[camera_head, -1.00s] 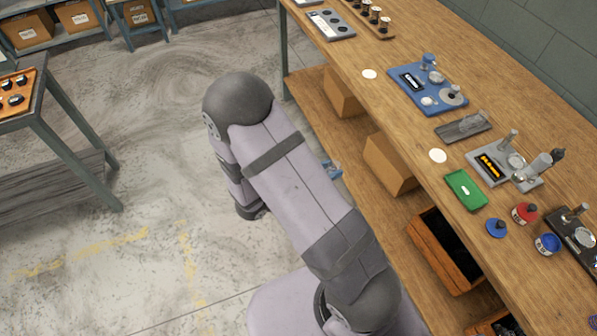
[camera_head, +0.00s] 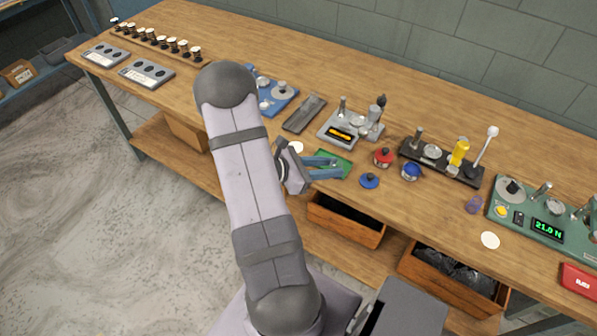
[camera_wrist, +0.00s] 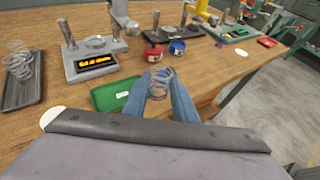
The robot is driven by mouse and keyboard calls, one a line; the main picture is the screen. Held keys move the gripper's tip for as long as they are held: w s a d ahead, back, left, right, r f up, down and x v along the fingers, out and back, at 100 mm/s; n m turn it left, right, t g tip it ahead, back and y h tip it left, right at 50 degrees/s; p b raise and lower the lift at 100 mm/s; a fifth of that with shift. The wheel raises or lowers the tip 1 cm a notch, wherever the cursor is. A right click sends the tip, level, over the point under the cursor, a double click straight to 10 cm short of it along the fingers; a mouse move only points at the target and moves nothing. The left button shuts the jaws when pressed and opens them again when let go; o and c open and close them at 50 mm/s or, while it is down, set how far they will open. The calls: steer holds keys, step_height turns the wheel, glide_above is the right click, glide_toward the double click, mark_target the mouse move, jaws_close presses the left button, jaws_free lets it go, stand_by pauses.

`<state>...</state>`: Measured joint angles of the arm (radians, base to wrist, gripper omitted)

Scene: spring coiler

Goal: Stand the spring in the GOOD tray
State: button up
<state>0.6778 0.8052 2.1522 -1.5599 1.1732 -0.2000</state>
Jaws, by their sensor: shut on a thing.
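My gripper (camera_head: 338,168) is over the front edge of the bench, with its blue fingers reaching over the green tray in the head view. In the wrist view my gripper (camera_wrist: 162,90) is shut on a thin wire spring (camera_wrist: 160,80), whose coils show between the fingertips. The small green tray (camera_wrist: 108,98) with a white label lies just left of the fingers; its label is too small to read. The green tray (camera_head: 343,158) is partly hidden by the fingers in the head view.
A dark grey tray (camera_wrist: 22,92) with wire springs standing in it is at left. A gauge with an amber display (camera_wrist: 95,62) stands behind the green tray.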

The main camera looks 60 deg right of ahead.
mark_target(340, 161)
steer(key=s+d, duration=0.1)
steer(key=d+r, duration=0.1)
steer(key=shift+s+d, duration=0.35)
steer(key=w+d+n+t+h, duration=0.1)
steer(key=w+d+n+t, duration=0.1)
steer(key=w+d, duration=0.2)
steer(key=shift+w+r+n+t, duration=0.35)
steer(key=shift+w+n+t, duration=0.05)
steer(key=shift+w, duration=0.45)
steer(key=shift+f, duration=0.1)
steer(key=shift+f+b, duration=1.8)
steer(key=shift+f, duration=0.85)
steer(key=shift+b, duration=0.5)
steer(key=shift+f+b, duration=0.9)
steer(key=shift+b, duration=0.15)
stand_by(0.6)
